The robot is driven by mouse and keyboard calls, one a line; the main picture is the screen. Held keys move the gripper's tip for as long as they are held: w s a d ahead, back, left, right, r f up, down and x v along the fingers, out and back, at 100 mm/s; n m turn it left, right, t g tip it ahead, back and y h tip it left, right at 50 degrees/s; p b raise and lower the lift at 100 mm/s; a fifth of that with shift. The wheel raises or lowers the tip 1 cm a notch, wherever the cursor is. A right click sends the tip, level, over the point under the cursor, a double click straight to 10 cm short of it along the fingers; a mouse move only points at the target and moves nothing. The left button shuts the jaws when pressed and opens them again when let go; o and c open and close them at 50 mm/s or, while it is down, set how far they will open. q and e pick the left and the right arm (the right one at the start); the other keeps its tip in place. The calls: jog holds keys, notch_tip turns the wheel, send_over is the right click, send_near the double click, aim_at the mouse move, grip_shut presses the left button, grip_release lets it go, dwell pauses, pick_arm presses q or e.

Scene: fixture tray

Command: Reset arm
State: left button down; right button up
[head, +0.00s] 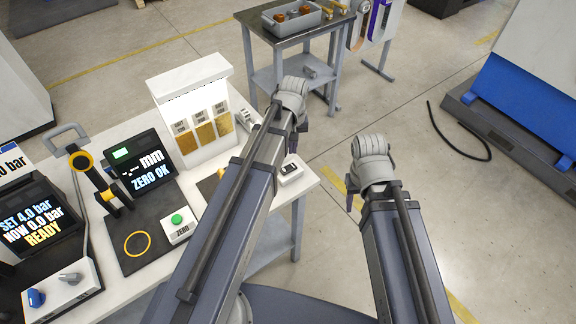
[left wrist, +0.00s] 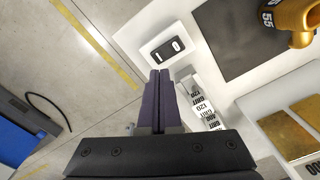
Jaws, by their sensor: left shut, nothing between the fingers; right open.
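My left arm reaches up the middle of the head view, over the right edge of the white bench (head: 310,180). My left gripper (head: 296,138) is mostly hidden behind its wrist there. In the left wrist view its dark fingers (left wrist: 159,98) are shut together with nothing between them. They are close in the picture to a white switch box (left wrist: 163,48) with a black I/O rocker, which also shows on the bench corner in the head view (head: 290,171). My right gripper (head: 350,202) is open and empty over the floor, right of the bench, partly hidden by its wrist.
The bench holds a gauge display (head: 145,170), a green-button box (head: 179,226), a white rack of grit samples (head: 200,125) and a pressure unit (head: 40,230). A grey cart (head: 275,78) with a tray stands behind. A black cable (head: 450,143) lies on open floor at right.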

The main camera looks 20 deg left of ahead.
dwell(0.4)
pick_arm(q)
jog(key=shift+s+d+f, duration=0.1)
jog(key=shift+s+d, duration=0.1)
jog(key=shift+s, duration=0.05)
jog(key=s+d+f+m+y+b, duration=0.1)
jog(key=s+d+f+m+b, duration=0.1)
jog(key=s+d+m, duration=0.6)
jog(key=s+d, duration=0.2)
jog(key=s, duration=0.3)
jog(key=shift+s, duration=0.4)
